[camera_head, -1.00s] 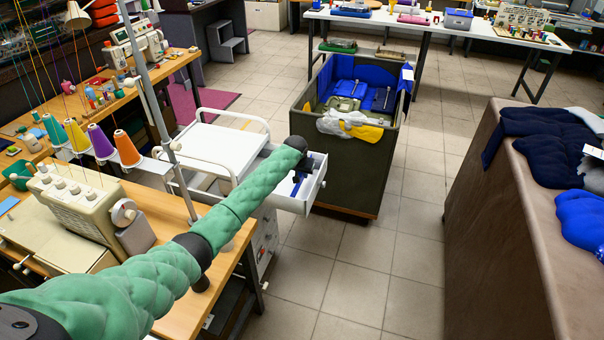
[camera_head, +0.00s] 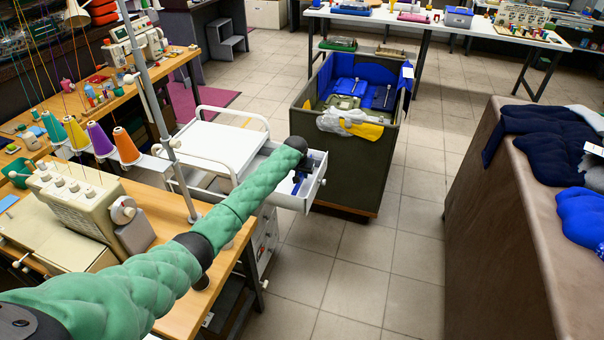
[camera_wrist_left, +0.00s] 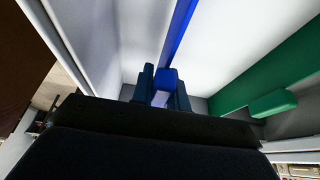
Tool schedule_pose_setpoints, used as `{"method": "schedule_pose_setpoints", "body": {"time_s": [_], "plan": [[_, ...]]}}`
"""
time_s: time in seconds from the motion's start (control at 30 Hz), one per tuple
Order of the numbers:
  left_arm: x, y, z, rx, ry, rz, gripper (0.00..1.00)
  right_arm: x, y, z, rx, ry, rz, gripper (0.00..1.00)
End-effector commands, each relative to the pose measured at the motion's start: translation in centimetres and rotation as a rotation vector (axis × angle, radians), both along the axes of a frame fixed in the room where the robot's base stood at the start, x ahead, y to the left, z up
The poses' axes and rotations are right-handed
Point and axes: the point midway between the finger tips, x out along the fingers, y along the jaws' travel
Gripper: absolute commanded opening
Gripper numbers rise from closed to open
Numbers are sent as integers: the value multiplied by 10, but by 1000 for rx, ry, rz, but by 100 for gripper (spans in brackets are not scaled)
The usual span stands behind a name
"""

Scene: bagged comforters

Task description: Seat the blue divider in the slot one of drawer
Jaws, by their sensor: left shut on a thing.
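The white drawer (camera_head: 291,203) stands pulled out from the white cart. My left gripper (camera_wrist_left: 163,88) is shut on the blue divider (camera_wrist_left: 178,35), with one dark finger on each side of its tab. In the wrist view the divider runs away from the fingers between white drawer surfaces. In the head view my left gripper (camera_head: 298,178) is down in the drawer, partly hidden by my green-sleeved arm. A green divider (camera_wrist_left: 268,68) stands to the right in the wrist view, apart from the blue one. The divider's lower edge and the slot are hidden. My right gripper is out of view.
The white cart top (camera_head: 212,150) with rails lies left of the drawer. A dark bin (camera_head: 355,165) with blue and yellow contents stands just behind and right. A sewing table (camera_head: 195,225) is at front left. Tiled floor to the right is open.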

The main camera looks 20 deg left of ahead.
Motion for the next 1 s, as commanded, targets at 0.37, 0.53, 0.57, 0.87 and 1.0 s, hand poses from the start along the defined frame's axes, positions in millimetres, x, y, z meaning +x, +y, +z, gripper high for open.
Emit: {"method": "schedule_pose_setpoints", "body": {"time_s": [0.37,0.53,0.57,0.87,1.0], "plan": [[0,0,-5,0,0,0,0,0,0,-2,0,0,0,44],[0,0,-7,0,0,0,0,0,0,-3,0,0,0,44],[0,0,-7,0,0,0,0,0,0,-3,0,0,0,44],[0,0,-7,0,0,0,41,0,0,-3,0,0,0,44],[0,0,-7,0,0,0,61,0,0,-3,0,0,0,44]]}}
